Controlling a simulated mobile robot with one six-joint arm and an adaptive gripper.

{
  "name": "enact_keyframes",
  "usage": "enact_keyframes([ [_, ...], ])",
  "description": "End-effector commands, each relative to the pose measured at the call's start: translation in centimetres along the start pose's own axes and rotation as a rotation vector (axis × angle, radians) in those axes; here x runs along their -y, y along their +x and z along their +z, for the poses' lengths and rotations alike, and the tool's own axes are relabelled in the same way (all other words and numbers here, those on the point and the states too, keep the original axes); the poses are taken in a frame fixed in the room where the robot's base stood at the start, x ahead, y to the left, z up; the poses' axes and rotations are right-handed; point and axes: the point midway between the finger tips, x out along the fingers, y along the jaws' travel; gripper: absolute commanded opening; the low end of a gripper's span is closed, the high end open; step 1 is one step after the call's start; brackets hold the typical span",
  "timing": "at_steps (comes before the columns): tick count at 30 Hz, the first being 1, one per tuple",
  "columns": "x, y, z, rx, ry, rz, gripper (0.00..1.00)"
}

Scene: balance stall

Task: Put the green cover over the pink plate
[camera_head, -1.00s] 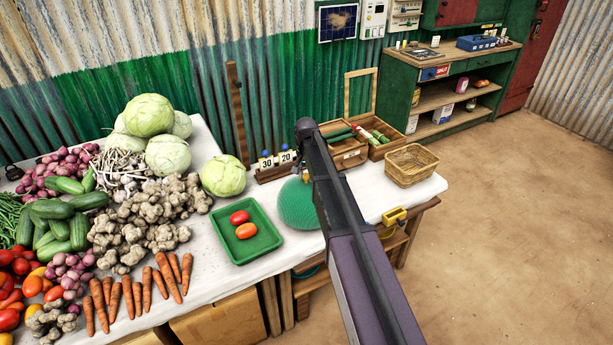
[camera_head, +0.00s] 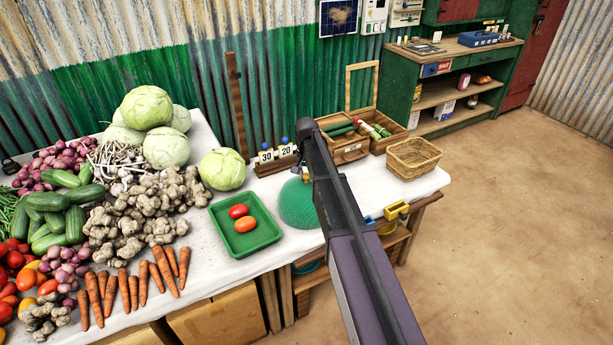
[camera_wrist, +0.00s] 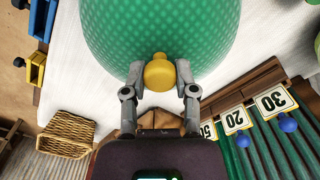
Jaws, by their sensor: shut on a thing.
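The green cover (camera_head: 296,207) is a dotted dome with a yellow knob (camera_wrist: 159,73) on top. It is at the table's front part, right of the green tray, partly hidden by my arm in the head view. In the wrist view the cover (camera_wrist: 160,25) fills the upper middle, and my gripper (camera_wrist: 160,80) is shut on its knob, one finger on each side. Whether the cover touches the table is not clear. The pink plate is not seen in either view; what lies under the cover is hidden.
A green tray (camera_head: 221,212) with two red-orange vegetables is left of the cover. Behind stand a rack with number cards (camera_head: 276,160), a wooden box (camera_head: 352,152) and a wicker basket (camera_head: 414,157). Vegetables crowd the left. Yellow and blue holders (camera_head: 396,210) are at the right front edge.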

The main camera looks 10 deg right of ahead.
Motion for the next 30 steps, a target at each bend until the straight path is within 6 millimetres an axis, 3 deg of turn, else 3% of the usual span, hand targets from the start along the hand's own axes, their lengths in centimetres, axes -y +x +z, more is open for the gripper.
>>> enact_keyframes([
  [12, 0.00, -0.02, 0.00, 0.000, 0.000, 0.000, 0.00],
  [13, 0.00, -0.02, 0.00, 0.000, 0.000, 0.000, 0.43],
  [16, 0.00, -0.02, 0.00, 0.000, 0.000, 0.000, 0.73],
  [17, 0.00, -0.02, 0.00, 0.000, 0.000, 0.000, 0.78],
  [25, -0.12, -0.01, -0.07, 0.000, 0.001, 0.000, 0.78],
  [26, -0.13, -0.01, -0.07, 0.000, 0.001, 0.000, 0.81],
  [28, -0.12, -0.01, -0.07, 0.000, 0.001, 0.000, 1.00],
  [30, -0.12, -0.01, -0.07, 0.000, 0.001, 0.000, 1.00],
])
